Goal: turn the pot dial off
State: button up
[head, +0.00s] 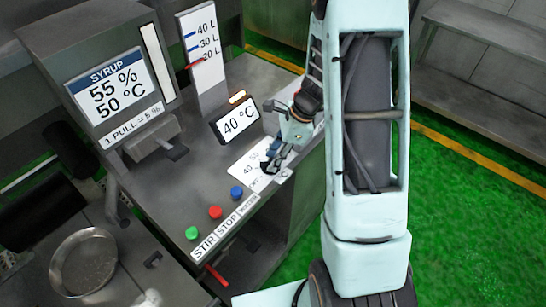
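The dial's white plate (244,168) lies on the grey console top, with the printed numbers 40 and 50 in part visible. My gripper (270,164) is over the right part of this plate, fingers pointing down. The dial's knob is hidden by or blends with the dark fingers, so its setting cannot be read. Whether the fingers touch or hold it cannot be told. A small display (238,121) behind the plate reads 40 °C.
Green (193,233), red (215,212) and blue (237,193) buttons sit left of the plate, by STIR and STOP labels. A syrup dispenser (110,87) and level gauge (204,60) stand behind. A metal bowl (84,262) is at lower left. Green floor (460,220) is clear at right.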

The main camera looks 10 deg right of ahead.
jog(key=shift+a+f, duration=0.1)
jog(key=shift+f, duration=0.2)
grip_shut()
jog(key=shift+n, duration=0.4)
jog(key=n, duration=0.1)
jog(key=n+g, duration=0.1)
jog(key=n, duration=0.1)
jog(key=shift+w+n+g, duration=0.2)
jog(key=shift+n+g, duration=0.1)
jog(key=shift+n+g+h+b, duration=0.4)
jog(key=shift+n+g+b, duration=0.35)
jog(key=shift+n, duration=1.45)
